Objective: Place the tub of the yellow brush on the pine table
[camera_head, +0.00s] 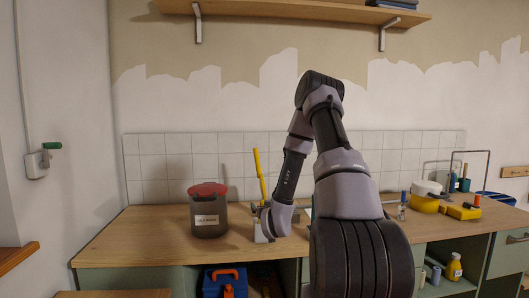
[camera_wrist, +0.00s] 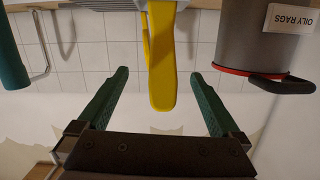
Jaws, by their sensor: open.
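The yellow brush (camera_head: 258,168) stands with its long handle up on the wooden bench, behind my wrist. In the wrist view its yellow handle (camera_wrist: 161,60) lies between the two green fingers of my gripper (camera_wrist: 160,76), with a gap on each side. My gripper is open and holds nothing. I cannot tell for sure which wooden surface is the pine table; a low wooden top (camera_head: 112,293) shows at the bottom left edge.
The dark oily rags bin (camera_head: 209,215) with a red lid stands left of the brush; it also shows in the wrist view (camera_wrist: 262,48). The bench top (camera_head: 130,240) is clear at its left. Yellow tools (camera_head: 460,212) and a white-and-yellow pot (camera_head: 426,196) stand at right.

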